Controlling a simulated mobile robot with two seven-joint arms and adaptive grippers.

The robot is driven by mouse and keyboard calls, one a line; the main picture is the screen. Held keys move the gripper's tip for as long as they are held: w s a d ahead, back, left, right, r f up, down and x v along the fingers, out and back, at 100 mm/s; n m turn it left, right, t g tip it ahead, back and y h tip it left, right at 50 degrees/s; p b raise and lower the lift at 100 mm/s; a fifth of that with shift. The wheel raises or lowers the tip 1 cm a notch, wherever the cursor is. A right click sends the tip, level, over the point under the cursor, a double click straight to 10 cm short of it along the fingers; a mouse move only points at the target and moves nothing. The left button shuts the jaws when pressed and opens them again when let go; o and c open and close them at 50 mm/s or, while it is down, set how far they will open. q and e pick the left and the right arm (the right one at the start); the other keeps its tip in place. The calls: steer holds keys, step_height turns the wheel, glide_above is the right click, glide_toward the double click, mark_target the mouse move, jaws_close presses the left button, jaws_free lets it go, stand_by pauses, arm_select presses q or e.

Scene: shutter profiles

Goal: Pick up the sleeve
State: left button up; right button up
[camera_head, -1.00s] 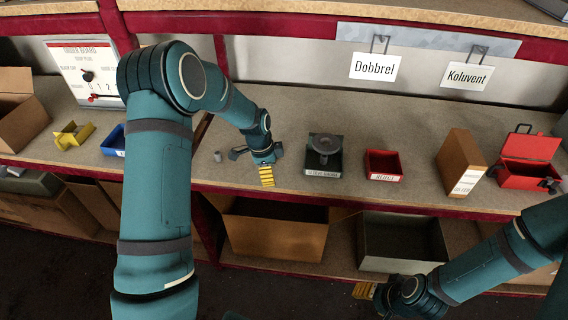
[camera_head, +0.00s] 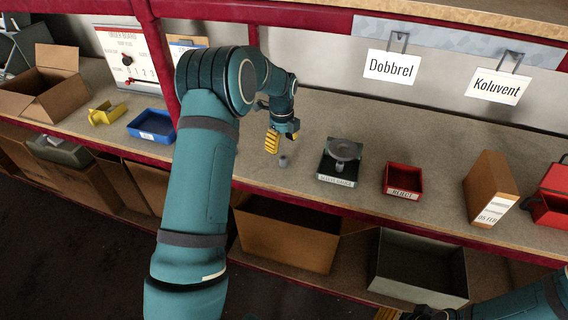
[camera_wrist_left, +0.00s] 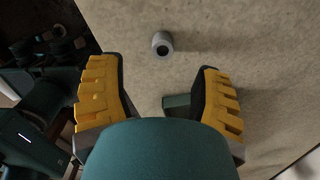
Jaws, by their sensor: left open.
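The sleeve (camera_head: 283,160) is a small grey cylinder standing on the workbench near its front edge. In the left wrist view the sleeve (camera_wrist_left: 162,43) shows its dark round bore and lies just beyond the fingertips, in line with the gap between them. My left gripper (camera_head: 272,142) has yellow fingers pointing down, close to the sleeve and slightly left of it in the head view. In the left wrist view the left gripper (camera_wrist_left: 160,68) is open with nothing between its fingers. Only a bit of my right gripper (camera_head: 388,314) shows at the bottom edge.
Right of the sleeve stand a dark fixture with a round grey top (camera_head: 340,165), a red bin (camera_head: 403,182) and a brown box (camera_head: 490,187). A blue bin (camera_head: 152,126) and yellow holder (camera_head: 105,113) are left. Bench around the sleeve is clear.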

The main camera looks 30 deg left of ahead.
mark_target(284, 157)
arm_select(q)
step_height(284, 157, down, 2)
steer(key=shift+f, duration=0.25)
steer(key=f+b, duration=0.1)
steer(key=f, duration=0.4)
steer(key=shift+w+d+b, duration=0.15)
steer(key=shift+d+b, duration=0.05)
steer(key=shift+b, duration=0.2)
steer(key=c, duration=1)
